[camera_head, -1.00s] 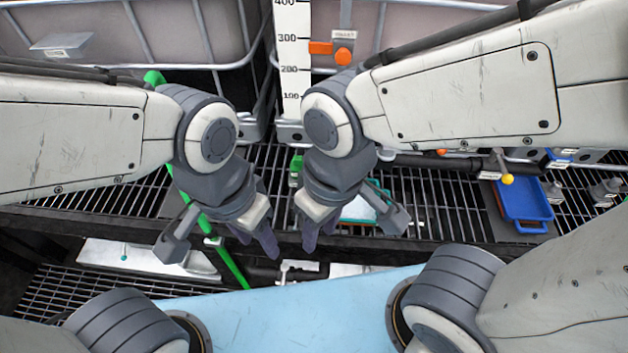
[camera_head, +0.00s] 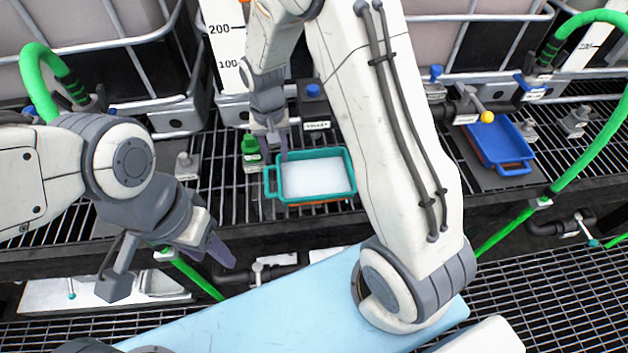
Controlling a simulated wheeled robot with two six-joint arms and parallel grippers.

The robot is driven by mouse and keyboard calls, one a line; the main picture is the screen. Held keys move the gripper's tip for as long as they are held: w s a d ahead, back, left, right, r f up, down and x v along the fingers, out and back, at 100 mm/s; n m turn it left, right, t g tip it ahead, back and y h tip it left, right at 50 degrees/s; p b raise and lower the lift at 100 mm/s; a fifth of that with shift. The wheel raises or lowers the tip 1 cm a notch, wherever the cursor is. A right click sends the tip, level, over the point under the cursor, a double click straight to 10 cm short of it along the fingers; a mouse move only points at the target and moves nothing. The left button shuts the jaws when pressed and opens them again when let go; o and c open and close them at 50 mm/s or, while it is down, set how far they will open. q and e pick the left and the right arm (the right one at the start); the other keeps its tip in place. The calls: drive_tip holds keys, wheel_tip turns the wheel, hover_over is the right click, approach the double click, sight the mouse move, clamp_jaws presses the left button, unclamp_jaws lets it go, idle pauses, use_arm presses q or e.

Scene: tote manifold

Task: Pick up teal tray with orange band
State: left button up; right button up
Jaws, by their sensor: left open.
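The teal tray (camera_head: 351,175) sits on the black grating at the middle, with a whitish filling and a handle loop at its left end. A little orange shows below its front edge. My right gripper (camera_head: 278,148) hangs over the tray's back left corner, fingers pointing down; I cannot tell whether it touches the tray or how its jaws stand. My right forearm passes close to the tray's right side. My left gripper (camera_head: 168,272) is open and empty, in front and to the left of the tray, near the shelf's front edge.
A blue tray (camera_head: 498,147) lies on the right. Green hoses (camera_head: 592,143) run at both sides. A light blue surface (camera_head: 290,312) lies in front.

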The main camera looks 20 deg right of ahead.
wheel_tip(320, 180, down, 3)
drive_tip(key=shift+s+f, duration=0.1)
drive_tip(key=f, duration=0.4)
drive_tip(key=shift+s+p, duration=0.3)
drive_tip(key=shift+f, duration=0.65)
clamp_jaws()
idle(0.6)
